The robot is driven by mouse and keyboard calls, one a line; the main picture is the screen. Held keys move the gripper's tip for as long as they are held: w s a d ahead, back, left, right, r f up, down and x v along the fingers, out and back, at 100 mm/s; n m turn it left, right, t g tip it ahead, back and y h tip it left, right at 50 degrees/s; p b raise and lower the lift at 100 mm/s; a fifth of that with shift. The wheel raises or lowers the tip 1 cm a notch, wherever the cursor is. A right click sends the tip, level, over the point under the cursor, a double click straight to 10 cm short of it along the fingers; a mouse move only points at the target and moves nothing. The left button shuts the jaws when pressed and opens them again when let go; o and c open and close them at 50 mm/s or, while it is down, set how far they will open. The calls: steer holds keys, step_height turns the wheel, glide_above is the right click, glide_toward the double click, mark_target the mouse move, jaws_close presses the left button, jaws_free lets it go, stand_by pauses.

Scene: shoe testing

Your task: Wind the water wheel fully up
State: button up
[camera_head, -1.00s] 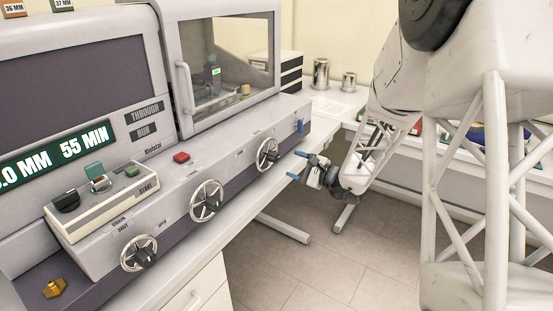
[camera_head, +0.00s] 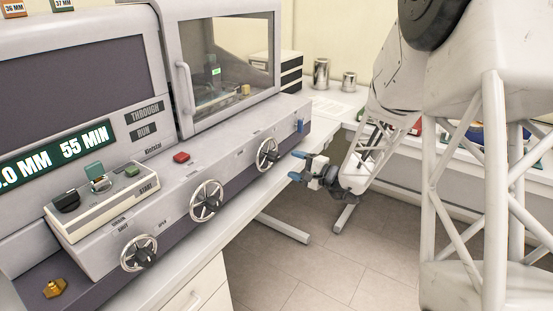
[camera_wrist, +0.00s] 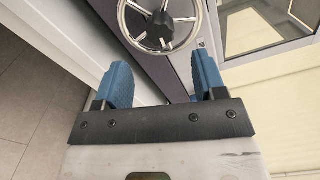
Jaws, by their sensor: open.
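Three spoked silver handwheels with dark knobs line the machine's sloping front in the head view: a right wheel (camera_head: 270,155), a middle wheel (camera_head: 208,202) and a left wheel (camera_head: 141,254). Their small labels are too blurred to tell surely which one is the water wheel. My gripper (camera_head: 298,167) is open and empty, just right of the right wheel and apart from it. In the wrist view, a wheel (camera_wrist: 162,28) with its dark knob lies beyond the blue fingertips (camera_wrist: 162,62), cut off by the top edge.
A red button (camera_head: 181,157) sits on the ledge above the wheels. A control box (camera_head: 104,204) with a START label stands at left. A glazed cabinet door with a handle (camera_head: 185,88) is above. Metal cups (camera_head: 321,74) stand on the back counter. Open floor lies below my gripper.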

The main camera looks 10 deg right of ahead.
mark_target(277, 158)
steer(key=shift+x, duration=3.8)
steer(key=c, duration=0.9)
